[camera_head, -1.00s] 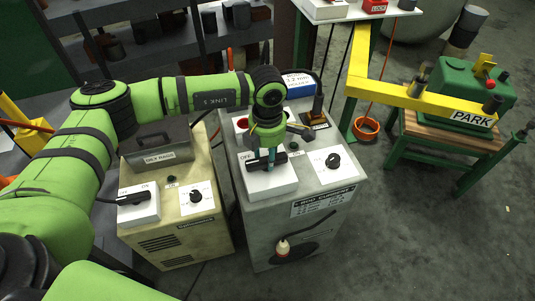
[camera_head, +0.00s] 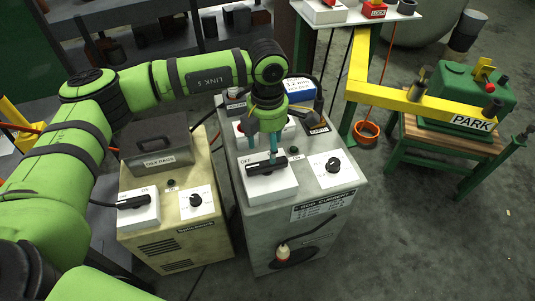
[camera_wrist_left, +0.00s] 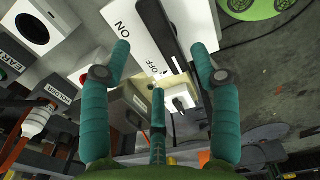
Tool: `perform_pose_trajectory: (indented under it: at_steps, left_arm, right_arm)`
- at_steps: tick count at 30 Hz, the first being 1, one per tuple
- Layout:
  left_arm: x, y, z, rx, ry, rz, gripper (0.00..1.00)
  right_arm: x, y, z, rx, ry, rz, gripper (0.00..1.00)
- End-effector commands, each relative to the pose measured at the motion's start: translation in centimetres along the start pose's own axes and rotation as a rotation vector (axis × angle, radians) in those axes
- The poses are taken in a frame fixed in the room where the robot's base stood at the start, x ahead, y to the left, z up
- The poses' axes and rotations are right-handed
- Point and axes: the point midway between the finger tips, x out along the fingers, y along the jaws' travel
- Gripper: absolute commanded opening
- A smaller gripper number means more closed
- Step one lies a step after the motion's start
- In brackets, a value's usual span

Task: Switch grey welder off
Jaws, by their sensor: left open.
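The grey welder (camera_head: 280,220) stands in the middle of the head view, with a white switch box (camera_head: 267,187) on its top. A black switch lever (camera_head: 265,166) lies across this box. An OFF label shows at the box's left; the lever's exact setting is hard to tell. My left gripper (camera_head: 267,155) points down just above the lever, partly hiding the box. In the left wrist view, my left gripper's teal fingers (camera_wrist_left: 162,80) are spread open. The black lever (camera_wrist_left: 178,40) lies beyond them, beside the ON and OFF labels on the white box (camera_wrist_left: 135,45).
A beige welder (camera_head: 180,237) with a similar switch stands close on the left. The grey welder has a round knob (camera_head: 333,165) right of the switch. A yellow arm marked PARK (camera_head: 410,100) and a green machine (camera_head: 465,92) stand right.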

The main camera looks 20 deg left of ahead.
Motion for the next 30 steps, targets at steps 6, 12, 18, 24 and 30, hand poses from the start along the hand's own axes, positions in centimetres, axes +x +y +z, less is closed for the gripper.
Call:
perform_pose_trajectory:
  at_steps: [6, 12, 18, 24, 30]
  left_arm:
    - [-4.1, 0.0, 0.0, 0.0, -0.001, 0.001, 0.62]
    - [-5.7, 0.0, 0.0, 0.0, 0.0, -0.001, 0.62]
    - [-5.8, 0.0, 0.0, 0.0, 0.001, -0.002, 0.62]
    - [-5.8, 0.0, 0.0, 0.0, 0.001, -0.001, 0.62]
    - [-5.8, 0.0, 0.0, 0.0, 0.001, -0.001, 0.62]
  right_arm:
    - [0.0, 0.0, 0.0, 0.0, 0.0, 0.0, 0.4]
    - [0.0, -0.1, 0.0, 0.0, 0.0, -0.001, 0.4]
    - [0.0, -0.1, 0.0, 0.0, 0.0, -0.001, 0.4]
    - [0.0, -0.1, 0.0, 0.0, 0.0, -0.001, 0.4]
    - [0.0, 0.0, -0.3, 0.001, 0.004, 0.0, 0.4]
